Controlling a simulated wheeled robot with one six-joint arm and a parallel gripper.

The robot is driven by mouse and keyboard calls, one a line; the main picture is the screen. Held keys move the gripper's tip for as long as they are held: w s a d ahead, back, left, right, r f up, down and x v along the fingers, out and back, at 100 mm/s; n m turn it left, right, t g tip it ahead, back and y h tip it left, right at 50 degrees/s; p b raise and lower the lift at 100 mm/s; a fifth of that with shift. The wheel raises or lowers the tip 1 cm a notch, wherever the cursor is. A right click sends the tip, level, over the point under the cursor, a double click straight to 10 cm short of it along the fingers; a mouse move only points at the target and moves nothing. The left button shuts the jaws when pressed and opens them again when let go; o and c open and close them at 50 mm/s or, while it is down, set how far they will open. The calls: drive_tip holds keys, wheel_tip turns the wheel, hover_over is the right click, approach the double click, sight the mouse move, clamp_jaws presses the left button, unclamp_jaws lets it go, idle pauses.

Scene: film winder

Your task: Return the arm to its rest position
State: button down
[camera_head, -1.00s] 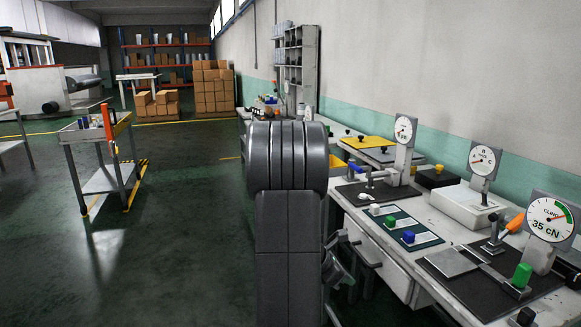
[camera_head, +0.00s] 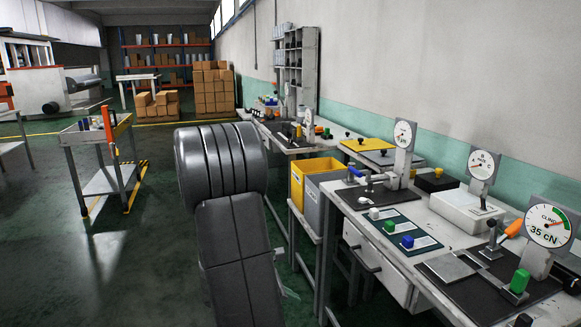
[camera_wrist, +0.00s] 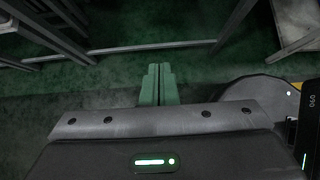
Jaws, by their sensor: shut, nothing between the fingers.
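My gripper (camera_wrist: 158,84) shows in the wrist view as two green-tinted fingers side by side with no gap between them. It is shut and empty, above the dark green floor. In the head view my dark grey arm stands in the middle foreground, leaning a little to the left. The gripper itself is mostly hidden there behind the arm. The arm is to the left of the workbench (camera_head: 440,220) and apart from it.
The bench carries dial gauges (camera_head: 549,227) and coloured buttons. A yellow bin (camera_head: 300,182) and a grey bin stand beside it. A cart (camera_head: 85,134) is at left, with open floor between it and my arm. Table legs (camera_wrist: 235,25) show in the wrist view.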

drive_tip(key=s+a+r+p, duration=0.1)
drive_tip(key=a+r, duration=0.3)
drive_tip(key=a, duration=0.4)
drive_tip(key=shift+s, duration=0.8)
